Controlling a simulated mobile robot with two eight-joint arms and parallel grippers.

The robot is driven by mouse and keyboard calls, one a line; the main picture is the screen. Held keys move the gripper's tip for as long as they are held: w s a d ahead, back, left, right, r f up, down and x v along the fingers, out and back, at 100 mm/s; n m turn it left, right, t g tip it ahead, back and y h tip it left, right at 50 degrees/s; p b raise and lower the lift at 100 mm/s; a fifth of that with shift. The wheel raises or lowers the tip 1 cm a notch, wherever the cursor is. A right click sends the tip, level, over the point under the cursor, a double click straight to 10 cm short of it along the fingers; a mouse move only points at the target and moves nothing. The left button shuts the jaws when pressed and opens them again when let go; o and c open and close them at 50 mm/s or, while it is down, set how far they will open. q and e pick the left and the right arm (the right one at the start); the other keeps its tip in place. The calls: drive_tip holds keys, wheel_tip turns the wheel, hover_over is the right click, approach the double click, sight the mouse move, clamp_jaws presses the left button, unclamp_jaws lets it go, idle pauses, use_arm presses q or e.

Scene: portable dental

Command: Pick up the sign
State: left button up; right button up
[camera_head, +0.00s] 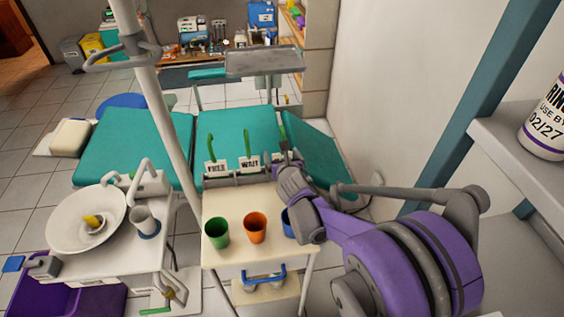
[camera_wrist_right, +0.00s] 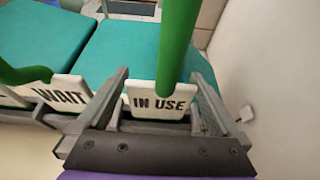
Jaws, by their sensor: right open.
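Three white signs with green handles stand in a grey rack (camera_head: 238,181) on the small cream table. They read FREE (camera_head: 216,168), WAIT (camera_head: 249,162) and IN USE. In the head view my right gripper (camera_head: 287,162) is at the rack's right end and hides most of the IN USE sign; its green handle (camera_head: 283,128) shows above. In the right wrist view the IN USE sign (camera_wrist_right: 160,104) is between the open fingers of my right gripper (camera_wrist_right: 162,84), with its handle rising between them. The WAIT sign (camera_wrist_right: 65,93) is left of the fingers. My left gripper is out of view.
Green (camera_head: 217,234) and orange (camera_head: 256,229) cups stand at the table's front; a blue cup (camera_head: 288,224) is partly hidden by my right arm. The teal dental chair (camera_head: 140,147) lies behind. A white basin (camera_head: 85,220) and pole stand left. A wall (camera_head: 385,80) bounds the right.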

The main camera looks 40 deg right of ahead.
sight(281, 129)
drive_tip(key=shift+w+d+f, duration=0.15)
drive_tip(key=shift+w+d, duration=0.05)
drive_tip(key=shift+w, duration=0.15)
drive_tip(key=shift+c, duration=0.2)
drive_tip(key=c, duration=1.2)
wheel_tip(281, 129, up, 10)
drive_tip(key=p, duration=0.3)
